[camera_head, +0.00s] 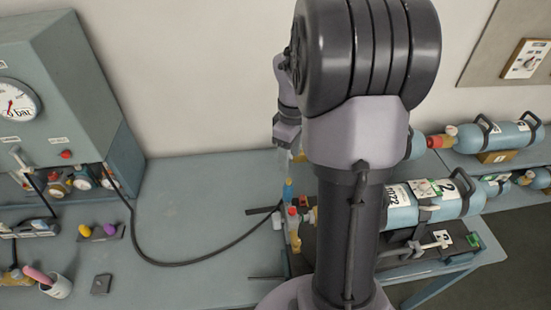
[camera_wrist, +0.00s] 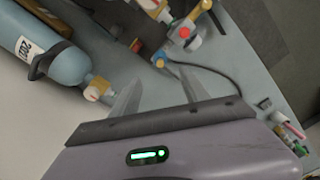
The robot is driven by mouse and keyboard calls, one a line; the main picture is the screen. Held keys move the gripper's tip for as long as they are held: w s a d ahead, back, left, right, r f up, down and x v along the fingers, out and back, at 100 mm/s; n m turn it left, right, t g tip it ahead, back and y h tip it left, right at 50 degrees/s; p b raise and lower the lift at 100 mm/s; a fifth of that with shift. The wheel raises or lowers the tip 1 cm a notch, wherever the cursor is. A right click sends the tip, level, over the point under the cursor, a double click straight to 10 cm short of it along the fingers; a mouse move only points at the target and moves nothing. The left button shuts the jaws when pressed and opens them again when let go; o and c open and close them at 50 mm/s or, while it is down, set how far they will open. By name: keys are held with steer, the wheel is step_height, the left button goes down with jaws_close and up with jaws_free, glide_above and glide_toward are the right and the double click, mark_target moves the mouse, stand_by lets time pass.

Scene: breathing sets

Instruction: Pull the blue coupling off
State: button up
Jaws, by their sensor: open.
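The blue coupling (camera_head: 289,188) shows in the head view just left of my arm, near the end of the black hose. In the wrist view the blue coupling (camera_wrist: 160,62) appears as a small blue ring with an orange centre, beyond my fingertips. My gripper (camera_wrist: 160,88) has its two fingers apart with nothing between them. In the head view my gripper (camera_head: 284,160) hangs a little above the coupling, apart from it. My arm hides much of the set to the right.
A black hose (camera_head: 180,263) runs across the bench from the gauge panel (camera_head: 65,85) towards the coupling. A cylinder labelled 2 (camera_head: 465,197) lies right of my arm. A red knob (camera_wrist: 185,33) is close to the coupling.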

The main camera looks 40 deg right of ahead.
mark_target(287, 191)
steer(key=f+b, duration=0.3)
steer(key=f, duration=1.2)
steer(key=shift+a+f, duration=0.15)
steer(key=shift+a, duration=0.05)
jaws_close()
steer(key=c, duration=0.7)
jaws_free()
jaws_close()
